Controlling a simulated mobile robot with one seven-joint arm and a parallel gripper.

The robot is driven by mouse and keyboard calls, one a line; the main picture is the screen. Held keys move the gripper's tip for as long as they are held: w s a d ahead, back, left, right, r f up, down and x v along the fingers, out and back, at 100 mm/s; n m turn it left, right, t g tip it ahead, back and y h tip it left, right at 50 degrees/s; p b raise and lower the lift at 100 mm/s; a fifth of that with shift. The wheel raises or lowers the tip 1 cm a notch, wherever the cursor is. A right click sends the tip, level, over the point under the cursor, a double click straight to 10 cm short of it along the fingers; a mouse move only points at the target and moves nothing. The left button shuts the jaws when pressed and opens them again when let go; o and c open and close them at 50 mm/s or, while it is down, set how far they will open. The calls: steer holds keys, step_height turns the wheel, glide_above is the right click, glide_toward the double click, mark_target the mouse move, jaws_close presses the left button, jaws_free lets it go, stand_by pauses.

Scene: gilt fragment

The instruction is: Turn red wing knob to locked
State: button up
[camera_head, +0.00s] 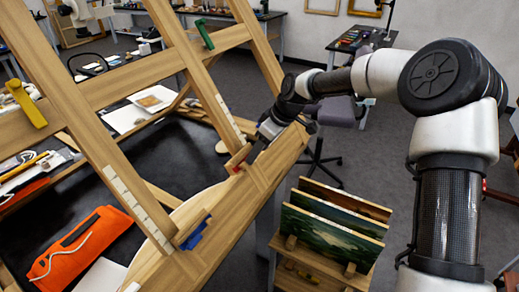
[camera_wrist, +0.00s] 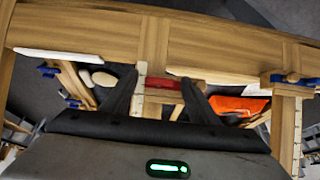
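The red wing knob (camera_wrist: 163,86) sits on a wooden easel joint and shows as a red bar between my fingers in the wrist view. In the head view only a bit of the red knob (camera_head: 237,170) shows on the easel's lower rail, partly hidden by my gripper (camera_head: 246,157). In the wrist view my gripper (camera_wrist: 163,80) is open, with one dark finger on each side of the knob and a visible gap to each. How near the fingertips are to it in depth I cannot tell. No locked mark is readable.
The wooden easel (camera_head: 95,150) also bears yellow (camera_head: 26,103), green (camera_head: 204,35) and blue (camera_head: 195,234) knobs. A rack of paintings (camera_head: 328,230) stands right of the rail. An orange pouch (camera_head: 78,246) lies on the dark table behind the easel.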

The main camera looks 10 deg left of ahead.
steer(key=b+v, duration=0.1)
steer(key=v, duration=1.6)
steer(key=shift+r, duration=0.2)
steer(key=shift+d, duration=0.1)
